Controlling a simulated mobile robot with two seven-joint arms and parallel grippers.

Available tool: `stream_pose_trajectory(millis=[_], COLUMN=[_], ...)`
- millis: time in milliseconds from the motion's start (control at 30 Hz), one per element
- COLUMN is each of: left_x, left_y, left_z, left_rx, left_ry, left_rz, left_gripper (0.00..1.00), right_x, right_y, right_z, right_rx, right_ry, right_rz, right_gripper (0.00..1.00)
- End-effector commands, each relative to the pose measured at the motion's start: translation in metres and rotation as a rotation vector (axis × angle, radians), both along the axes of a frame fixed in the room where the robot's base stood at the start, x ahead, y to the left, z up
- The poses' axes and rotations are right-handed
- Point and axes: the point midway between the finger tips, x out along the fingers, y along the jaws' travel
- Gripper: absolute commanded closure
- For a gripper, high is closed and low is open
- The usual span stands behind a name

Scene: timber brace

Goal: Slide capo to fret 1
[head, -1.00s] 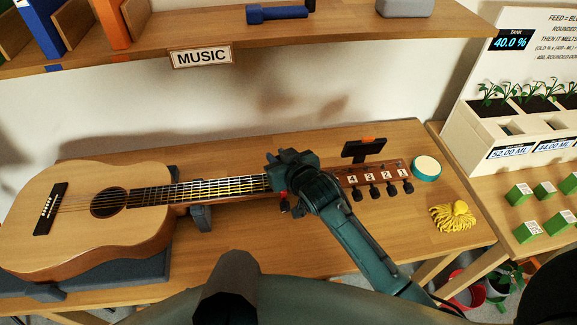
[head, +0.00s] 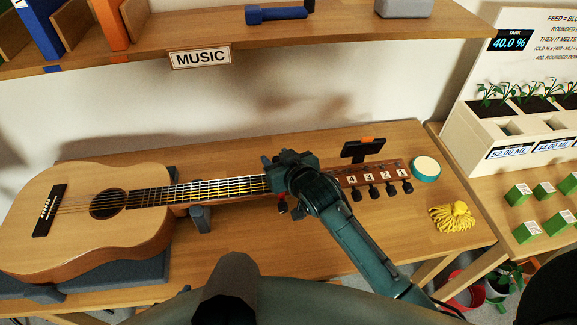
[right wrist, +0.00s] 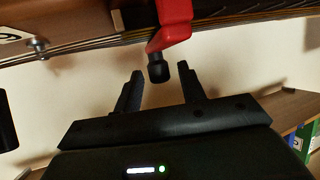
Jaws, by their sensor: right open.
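An acoustic guitar (head: 88,245) lies on the wooden table with its neck pointing right. A red capo (right wrist: 177,20) is on the neck, with a black knob (right wrist: 158,70) at its lower end in the right wrist view. In the head view only a small red part (head: 281,197) shows; my right gripper (head: 279,166) and arm hide most of it. In the right wrist view my right gripper (right wrist: 161,82) is open, its fingertips on either side of the knob with gaps visible. The fret the capo stands at is hidden. My left gripper is not in view.
The headstock has numbered tuning pegs (head: 379,190). A black stand-like piece with an orange top (head: 363,149) is behind it. A shelf (head: 340,40) hangs above.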

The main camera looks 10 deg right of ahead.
Motion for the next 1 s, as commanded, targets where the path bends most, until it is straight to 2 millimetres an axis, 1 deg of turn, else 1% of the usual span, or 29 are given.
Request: stream_pose_trajectory(millis=[167, 400, 600, 767, 1000], left_x=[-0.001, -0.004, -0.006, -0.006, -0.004], left_y=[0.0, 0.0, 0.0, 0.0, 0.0], left_z=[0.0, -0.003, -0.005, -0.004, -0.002], left_rx=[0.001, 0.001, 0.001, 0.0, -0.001], left_ry=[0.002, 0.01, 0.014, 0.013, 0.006], left_rz=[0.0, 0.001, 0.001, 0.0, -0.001], left_gripper=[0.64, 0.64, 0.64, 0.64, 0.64], right_x=[-0.027, -0.072, -0.099, -0.108, -0.109], right_y=[-0.009, -0.023, -0.032, -0.035, -0.035], right_z=[0.01, 0.03, 0.042, 0.047, 0.047], right_rx=[0.001, 0.0, -0.001, -0.001, -0.001], right_ry=[0.001, 0.002, 0.002, 0.001, 0.002], right_rz=[0.0, 0.0, 0.0, 0.0, 0.0], right_gripper=[0.6, 0.6, 0.6, 0.6, 0.6])
